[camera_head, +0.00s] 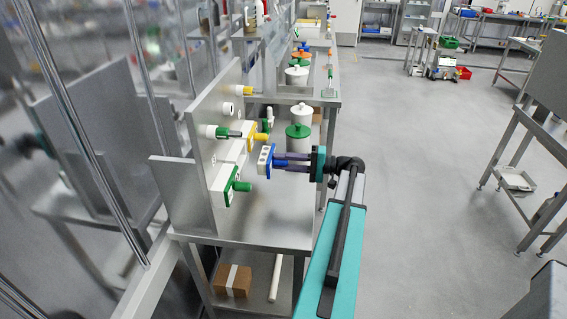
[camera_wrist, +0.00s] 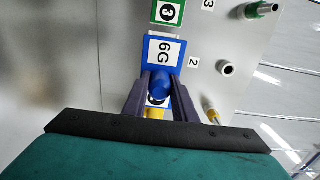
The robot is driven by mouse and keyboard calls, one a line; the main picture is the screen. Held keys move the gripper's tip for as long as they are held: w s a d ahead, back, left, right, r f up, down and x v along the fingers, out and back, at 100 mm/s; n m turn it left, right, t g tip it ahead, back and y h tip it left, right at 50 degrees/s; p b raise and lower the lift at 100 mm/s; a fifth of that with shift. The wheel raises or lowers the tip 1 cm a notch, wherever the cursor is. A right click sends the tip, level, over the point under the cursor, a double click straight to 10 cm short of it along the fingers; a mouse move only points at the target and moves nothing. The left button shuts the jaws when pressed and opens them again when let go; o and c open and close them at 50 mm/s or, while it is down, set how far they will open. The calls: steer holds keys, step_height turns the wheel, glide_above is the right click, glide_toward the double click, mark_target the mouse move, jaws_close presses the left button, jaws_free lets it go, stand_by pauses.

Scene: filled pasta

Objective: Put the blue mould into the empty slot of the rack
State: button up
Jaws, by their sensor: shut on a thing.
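The blue mould (camera_head: 265,160) is a white block with a blue plate and blue handle. My gripper (camera_head: 280,163) is shut on its handle and holds it in front of the rack's upright grey panel (camera_head: 202,165). In the wrist view the blue mould's face (camera_wrist: 163,48) reads "6G", with its blue handle (camera_wrist: 161,86) between my fingers. A green mould (camera_head: 232,187) sits on the panel nearer the camera, and a yellow mould (camera_head: 252,138) farther back. I cannot tell whether the blue mould touches the rack. The empty slot is not clearly visible.
Green and white nozzles (camera_head: 222,132) stick out of the panel above the moulds. A cardboard box (camera_head: 233,281) lies on the lower shelf.

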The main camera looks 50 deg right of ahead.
steer(key=shift+b+x, duration=0.3)
steer(key=shift+x, duration=2.4)
steer(key=shift+b, duration=0.55)
stand_by(0.6)
steer(key=shift+b+x, duration=0.5)
steer(key=shift+x, duration=1.8)
stand_by(1.9)
